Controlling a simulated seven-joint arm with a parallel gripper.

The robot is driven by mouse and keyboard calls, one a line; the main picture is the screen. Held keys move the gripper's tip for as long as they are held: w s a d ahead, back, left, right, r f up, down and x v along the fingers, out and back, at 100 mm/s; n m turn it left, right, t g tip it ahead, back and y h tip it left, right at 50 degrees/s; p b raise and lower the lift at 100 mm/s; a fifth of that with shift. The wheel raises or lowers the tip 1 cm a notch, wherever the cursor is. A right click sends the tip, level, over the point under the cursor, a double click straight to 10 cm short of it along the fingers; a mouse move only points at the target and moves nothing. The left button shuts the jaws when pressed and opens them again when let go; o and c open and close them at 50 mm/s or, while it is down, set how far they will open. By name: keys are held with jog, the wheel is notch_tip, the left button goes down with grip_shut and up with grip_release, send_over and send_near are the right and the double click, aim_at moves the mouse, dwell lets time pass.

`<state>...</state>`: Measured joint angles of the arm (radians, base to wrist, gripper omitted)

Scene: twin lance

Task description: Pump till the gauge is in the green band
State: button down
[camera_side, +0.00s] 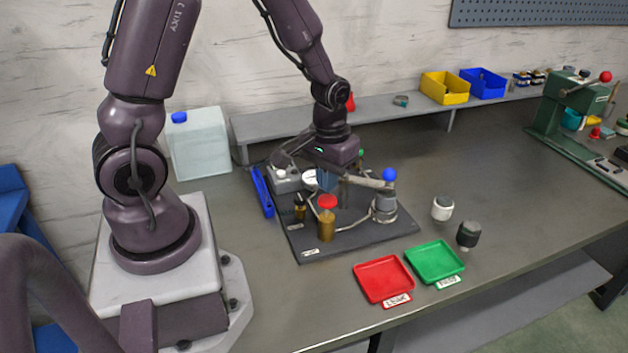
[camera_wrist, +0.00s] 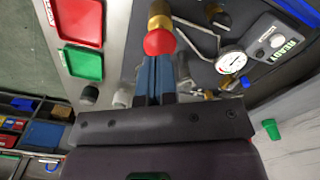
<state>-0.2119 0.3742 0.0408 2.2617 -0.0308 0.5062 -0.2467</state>
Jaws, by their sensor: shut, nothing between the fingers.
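The gauge (camera_side: 311,179) is a small white round dial on a dark board (camera_side: 345,240); the wrist view shows its face (camera_wrist: 232,62), too small to read the needle against any band. A pump-like grey fitting (camera_side: 384,207) with a lever ending in a blue ball (camera_side: 390,174) stands at the board's right. A brass cylinder with a red knob (camera_side: 327,201) stands at the front; the knob also shows in the wrist view (camera_wrist: 160,42). My gripper (camera_side: 326,186) points down over the board, behind the red knob; its blue fingers (camera_wrist: 155,64) are shut and empty.
A grey box marked READY (camera_wrist: 275,40) sits beside the gauge. A red tray (camera_side: 384,280) and green tray (camera_side: 435,262) lie in front, with two small capped pieces (camera_side: 442,208) (camera_side: 468,235) to the right. A blue strip (camera_side: 262,192) lies left. The right-hand bench is mostly clear.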

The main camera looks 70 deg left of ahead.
aim_at(327, 198)
jog(key=shift+f, duration=0.15)
dwell(0.5)
jog(key=shift+f, duration=2.2)
jog(key=shift+r, duration=2.3)
notch_tip(327, 198, up, 6)
jog(key=shift+f, duration=2.95)
jog(key=shift+f, duration=0.15)
jog(key=shift+f, duration=2.2)
jog(key=shift+r, duration=2.3)
